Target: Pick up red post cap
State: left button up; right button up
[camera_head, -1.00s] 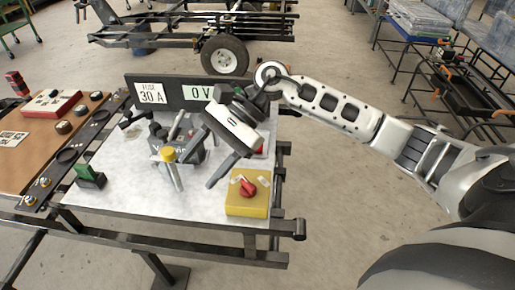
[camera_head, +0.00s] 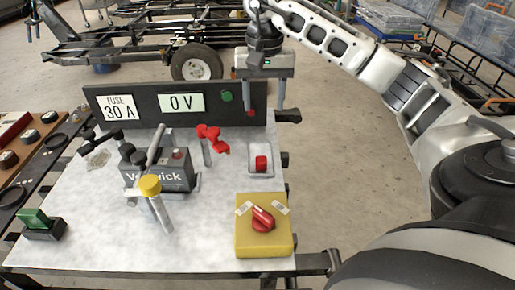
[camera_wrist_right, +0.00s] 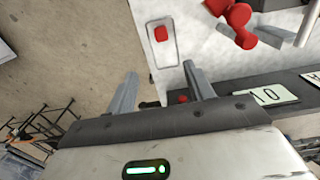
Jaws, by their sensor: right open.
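The red post cap (camera_head: 261,163) sits in a small white tray (camera_head: 254,172) on the right side of the worktable. It also shows in the right wrist view (camera_wrist_right: 160,33), in its tray near the top. My right gripper (camera_head: 263,106) is open and empty, fingers pointing down, in front of the right end of the black panel in the picture and apart from the cap. In the right wrist view its spread fingers (camera_wrist_right: 160,72) show below the cap. My left gripper is not in view.
A battery (camera_head: 165,175) with a yellow cap (camera_head: 150,185) and a red clamp (camera_head: 213,138) stand left of the tray. A yellow switch box (camera_head: 264,240) is in front. The black panel (camera_head: 150,108) stands along the back edge. A green-topped block (camera_head: 40,222) is front left.

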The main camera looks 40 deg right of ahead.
jog(key=b, duration=0.2)
send_over(261, 157)
notch_tip(261, 157, down, 10)
jog(key=shift+s+d+f, duration=0.1)
jog(key=shift+s+d, duration=0.05)
jog(key=shift+f, duration=0.6)
notch_tip(261, 157, down, 4)
jog(key=shift+f+b, duration=0.2)
jog(key=shift+b, duration=0.2)
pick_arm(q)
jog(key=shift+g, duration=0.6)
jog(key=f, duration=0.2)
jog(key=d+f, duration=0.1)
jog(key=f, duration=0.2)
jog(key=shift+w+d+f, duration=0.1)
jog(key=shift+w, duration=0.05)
pick_arm(e)
jog(key=shift+w, duration=0.2)
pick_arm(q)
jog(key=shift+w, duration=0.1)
pick_arm(e)
jog(key=c, duration=1)
